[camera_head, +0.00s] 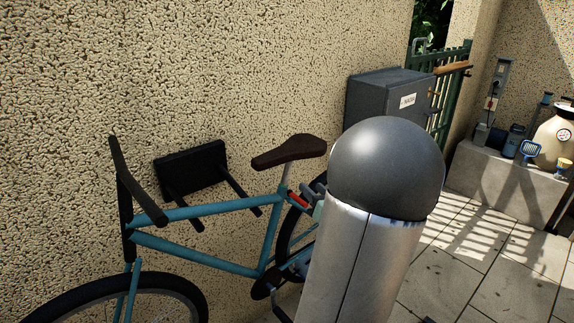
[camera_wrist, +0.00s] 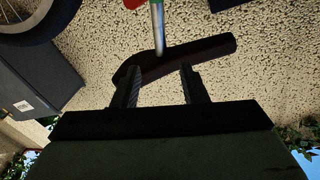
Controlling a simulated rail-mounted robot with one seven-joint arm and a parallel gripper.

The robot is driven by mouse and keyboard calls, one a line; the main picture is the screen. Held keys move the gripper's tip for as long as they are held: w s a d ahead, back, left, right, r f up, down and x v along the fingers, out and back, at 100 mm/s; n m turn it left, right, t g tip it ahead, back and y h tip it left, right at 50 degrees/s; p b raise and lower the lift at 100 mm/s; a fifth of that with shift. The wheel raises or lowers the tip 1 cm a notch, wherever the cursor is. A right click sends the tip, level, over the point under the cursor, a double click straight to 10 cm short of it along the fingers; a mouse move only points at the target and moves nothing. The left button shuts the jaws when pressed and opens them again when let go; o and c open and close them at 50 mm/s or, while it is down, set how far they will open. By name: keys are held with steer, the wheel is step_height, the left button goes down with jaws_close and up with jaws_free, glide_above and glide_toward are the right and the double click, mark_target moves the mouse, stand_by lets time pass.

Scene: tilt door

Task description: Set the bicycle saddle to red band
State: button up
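The dark brown bicycle saddle (camera_head: 289,152) sits on a silver seat post (camera_head: 286,176) above the teal bicycle frame (camera_head: 187,211). A small red part (camera_head: 298,200) is beside the lower end of the post. In the wrist view, the picture is turned over: the saddle (camera_wrist: 190,58) hangs across the middle, with the post (camera_wrist: 157,28) above it and a red part (camera_wrist: 133,4) at the top edge. My gripper (camera_wrist: 162,70) is open, its two fingertips pointing at the saddle's top. I cannot tell whether they touch it. The gripper is not clear in the head view.
The bicycle is close to a rough wall (camera_head: 230,60), held near a black wall bracket (camera_head: 190,168). A grey cabinet (camera_head: 378,100) stands behind it. A green gate (camera_head: 455,95) and a stone ledge (camera_head: 500,180) with several items are at right. Paving there is open.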

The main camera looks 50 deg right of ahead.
mark_target(290, 167)
steer(key=p+x, duration=0.2)
steer(key=x, duration=1.2)
steer(key=shift+w, duration=0.2)
